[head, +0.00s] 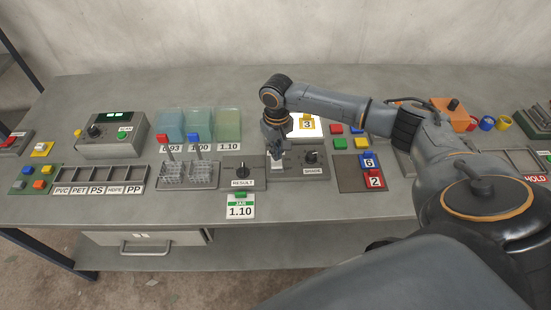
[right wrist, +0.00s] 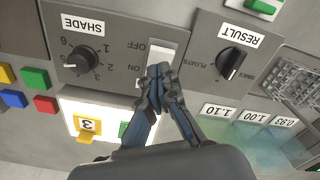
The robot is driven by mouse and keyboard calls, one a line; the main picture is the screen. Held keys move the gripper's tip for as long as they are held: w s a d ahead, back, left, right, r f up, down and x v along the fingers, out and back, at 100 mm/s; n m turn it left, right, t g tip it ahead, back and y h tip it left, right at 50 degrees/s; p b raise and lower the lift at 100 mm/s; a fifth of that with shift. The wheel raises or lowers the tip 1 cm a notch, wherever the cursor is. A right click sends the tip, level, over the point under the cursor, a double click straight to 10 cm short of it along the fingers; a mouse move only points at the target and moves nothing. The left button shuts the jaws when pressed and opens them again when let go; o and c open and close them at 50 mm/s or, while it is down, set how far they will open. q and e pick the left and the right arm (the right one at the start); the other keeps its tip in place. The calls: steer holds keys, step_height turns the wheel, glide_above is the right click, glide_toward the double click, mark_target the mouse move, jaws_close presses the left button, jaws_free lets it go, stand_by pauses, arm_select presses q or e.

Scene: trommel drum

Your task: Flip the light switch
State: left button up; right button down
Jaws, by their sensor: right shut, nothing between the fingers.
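The light switch (right wrist: 172,46) is a white piece on a grey panel between OFF and ON labels, beside the SHADE knob (right wrist: 83,58). In the head view the switch (head: 277,168) is mostly hidden below my right gripper (head: 275,152). The right gripper points down with its fingers together and empty. In the right wrist view its fingertips (right wrist: 160,70) overlap the ON end of the switch; I cannot tell whether they touch it. A panel (head: 308,134) behind the switch is bright white. My left gripper is out of view.
The RESULT knob panel (head: 240,171) stands left of the switch. A yellow tile marked 3 (head: 307,121) is on the bright panel. Coloured tiles and numbered blocks (head: 369,161) are to the right. A labelled tray (head: 97,178) and clear bins (head: 199,125) are to the left.

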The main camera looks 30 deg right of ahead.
mark_target(277, 164)
steer(key=shift+f+b, duration=0.55)
steer(key=shift+f, duration=1.15)
stand_by(1.1)
step_height(277, 164, up, 7)
steer(key=p, duration=0.8)
steer(key=shift+r+p, duration=0.1)
steer(key=shift+p, duration=0.25)
stand_by(0.3)
